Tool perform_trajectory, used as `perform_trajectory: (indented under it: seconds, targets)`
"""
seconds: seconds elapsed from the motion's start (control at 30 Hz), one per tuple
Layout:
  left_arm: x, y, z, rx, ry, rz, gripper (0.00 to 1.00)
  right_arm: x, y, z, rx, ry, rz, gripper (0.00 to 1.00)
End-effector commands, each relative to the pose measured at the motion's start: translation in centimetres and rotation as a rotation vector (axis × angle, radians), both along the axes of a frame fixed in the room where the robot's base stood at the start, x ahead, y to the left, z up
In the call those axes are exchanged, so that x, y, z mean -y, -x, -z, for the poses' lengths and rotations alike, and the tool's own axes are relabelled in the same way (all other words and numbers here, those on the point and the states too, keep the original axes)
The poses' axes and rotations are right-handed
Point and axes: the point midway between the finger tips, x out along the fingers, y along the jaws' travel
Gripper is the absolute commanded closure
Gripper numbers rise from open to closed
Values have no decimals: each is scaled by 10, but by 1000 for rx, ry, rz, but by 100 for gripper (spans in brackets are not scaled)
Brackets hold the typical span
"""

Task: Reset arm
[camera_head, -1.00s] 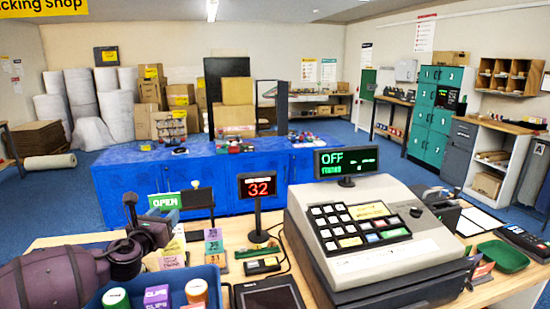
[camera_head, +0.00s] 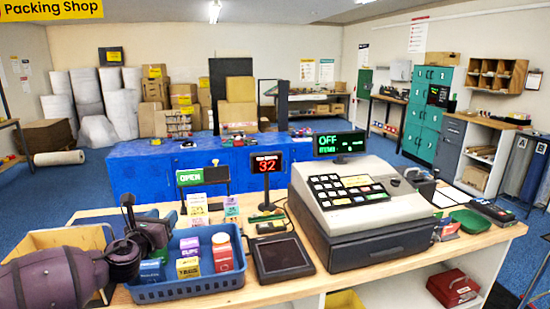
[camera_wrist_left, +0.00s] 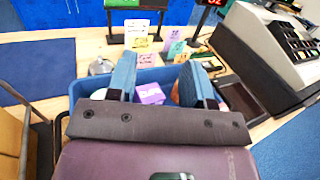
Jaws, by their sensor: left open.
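My left arm comes in from the left in the head view. Its dark gripper (camera_head: 143,214) is raised above the counter, by the left end of a blue basket (camera_head: 190,291). In the left wrist view, the gripper's two blue-grey fingers (camera_wrist_left: 160,80) stand well apart, with nothing held between them. The basket (camera_wrist_left: 82,88) and a purple box (camera_wrist_left: 150,94) show beyond the fingers. My right gripper is in neither view.
The wooden counter (camera_head: 330,285) carries a cash register (camera_head: 365,215), a dark tablet (camera_head: 282,257), a red number display (camera_head: 267,163) and small cards (camera_head: 197,205). A cardboard box (camera_head: 60,240) stands behind my left arm. A blue cabinet (camera_head: 150,185) stands beyond the counter.

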Motion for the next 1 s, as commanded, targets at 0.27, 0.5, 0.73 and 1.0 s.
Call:
perform_trajectory:
  seconds: [0.27,0.5,0.73,1.0]
  targets:
    - [14,3,-4,-103,415,42,53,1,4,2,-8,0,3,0]
    - [58,14,-14,-231,899,110,53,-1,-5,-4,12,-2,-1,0]
    - [96,50,21,-433,1450,114,53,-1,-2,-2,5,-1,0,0]
    - [108,106,76,-606,2055,11,53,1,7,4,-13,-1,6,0]
